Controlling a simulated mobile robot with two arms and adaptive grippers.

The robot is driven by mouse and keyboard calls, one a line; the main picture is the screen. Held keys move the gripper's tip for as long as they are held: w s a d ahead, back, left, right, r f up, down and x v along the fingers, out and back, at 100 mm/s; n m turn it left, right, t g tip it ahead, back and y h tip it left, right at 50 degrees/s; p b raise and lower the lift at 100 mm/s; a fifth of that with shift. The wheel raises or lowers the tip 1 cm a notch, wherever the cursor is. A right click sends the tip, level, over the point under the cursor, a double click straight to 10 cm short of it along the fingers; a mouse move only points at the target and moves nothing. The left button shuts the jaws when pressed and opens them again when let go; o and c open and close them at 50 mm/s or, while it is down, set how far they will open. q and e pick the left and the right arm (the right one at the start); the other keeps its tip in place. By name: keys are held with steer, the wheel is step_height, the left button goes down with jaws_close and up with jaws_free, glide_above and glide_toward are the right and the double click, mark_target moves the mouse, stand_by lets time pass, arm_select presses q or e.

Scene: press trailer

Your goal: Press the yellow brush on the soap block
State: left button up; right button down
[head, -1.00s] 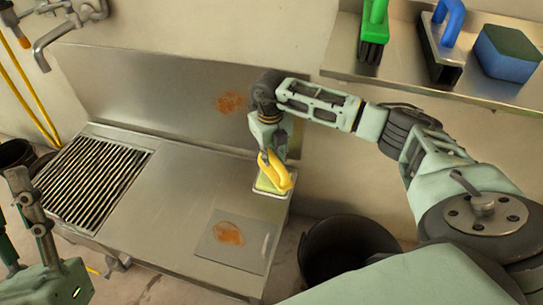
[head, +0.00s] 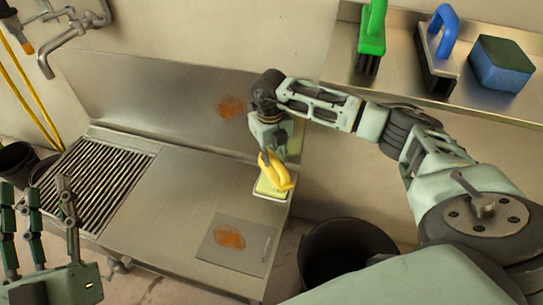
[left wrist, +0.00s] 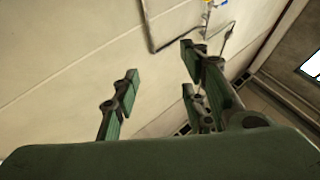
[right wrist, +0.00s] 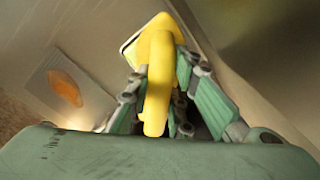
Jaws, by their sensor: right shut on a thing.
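The yellow brush (head: 274,170) is in my right gripper (head: 270,152), which is shut on its handle. The brush stands over the pale green soap block (head: 263,188) in a small white-rimmed tray at the right end of the steel counter. The brush's underside is hidden, so I cannot tell whether it touches the soap. The right wrist view shows the yellow handle (right wrist: 157,80) between the fingers, with the tray's edge behind it. My left gripper (head: 38,215) is at the lower left, open and empty; its spread fingers also show in the left wrist view (left wrist: 160,95).
A steel plate with an orange stain (head: 229,237) lies on the counter, and another stain (head: 231,107) is on the backsplash. A grate (head: 95,180) is at the left. A shelf (head: 400,85) holds a green brush, a blue brush and a sponge. A dark bucket (head: 345,255) stands below right.

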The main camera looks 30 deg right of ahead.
steer(key=shift+r+p, duration=0.35)
steer(key=shift+r, duration=0.15)
steer(key=shift+r+p, duration=0.35)
steer(key=shift+r, duration=0.05)
steer(key=shift+r+p, duration=0.35)
steer(key=shift+r, duration=0.1)
arm_select(q)
step_height(320, 180, down, 13)
steer(key=w+a+g+y, duration=0.1)
steer(key=g+y, duration=0.1)
steer(key=g, duration=0.5)
steer(key=shift+w+a+f+y+p, duration=0.15)
steer(key=shift+a+y+p, duration=0.1)
steer(key=shift+y+p, duration=0.05)
arm_select(e)
steer(key=shift+r, duration=0.35)
